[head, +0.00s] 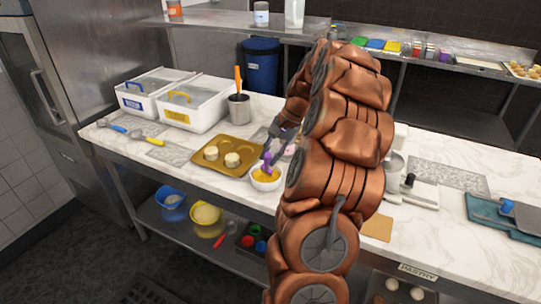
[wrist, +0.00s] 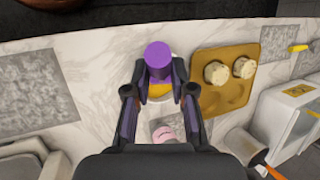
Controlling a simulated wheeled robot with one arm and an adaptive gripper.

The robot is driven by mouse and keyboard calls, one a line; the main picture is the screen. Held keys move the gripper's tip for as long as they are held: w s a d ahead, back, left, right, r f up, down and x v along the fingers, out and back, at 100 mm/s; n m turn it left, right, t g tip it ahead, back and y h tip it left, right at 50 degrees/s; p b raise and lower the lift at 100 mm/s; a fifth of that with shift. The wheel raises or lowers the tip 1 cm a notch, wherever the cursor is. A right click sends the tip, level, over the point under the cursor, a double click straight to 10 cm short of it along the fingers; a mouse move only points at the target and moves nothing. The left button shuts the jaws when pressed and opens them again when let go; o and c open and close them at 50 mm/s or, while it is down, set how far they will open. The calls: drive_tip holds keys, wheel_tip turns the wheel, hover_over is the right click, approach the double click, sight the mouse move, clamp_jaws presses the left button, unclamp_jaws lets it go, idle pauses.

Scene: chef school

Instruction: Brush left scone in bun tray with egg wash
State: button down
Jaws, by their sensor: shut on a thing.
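The golden bun tray (head: 202,162) lies on the marble counter with two pale scones in it. The left scone (head: 211,153) is farther from the egg wash bowl than the right scone (head: 232,160). In the wrist view the left scone (wrist: 245,68) appears on the right. The white bowl (head: 266,186) of yellow egg wash (head: 268,178) stands just right of the tray. My gripper (wrist: 159,91) is shut on the purple-handled brush (wrist: 158,55), which stands upright over the bowl. The brush also shows in the head view (head: 267,160). Its bristles are hidden.
Two white bins (head: 192,108) and a metal pot with an orange-handled tool (head: 239,106) stand behind the tray. Yellow (head: 148,140) and blue (head: 112,127) utensils lie at left. A pink item (wrist: 162,133) is near my gripper. Counter in front of the tray is clear.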

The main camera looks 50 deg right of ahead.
idle(0.7)
drive_tip(key=shift+r+p, duration=0.9)
drive_tip(key=shift+r, duration=2.55)
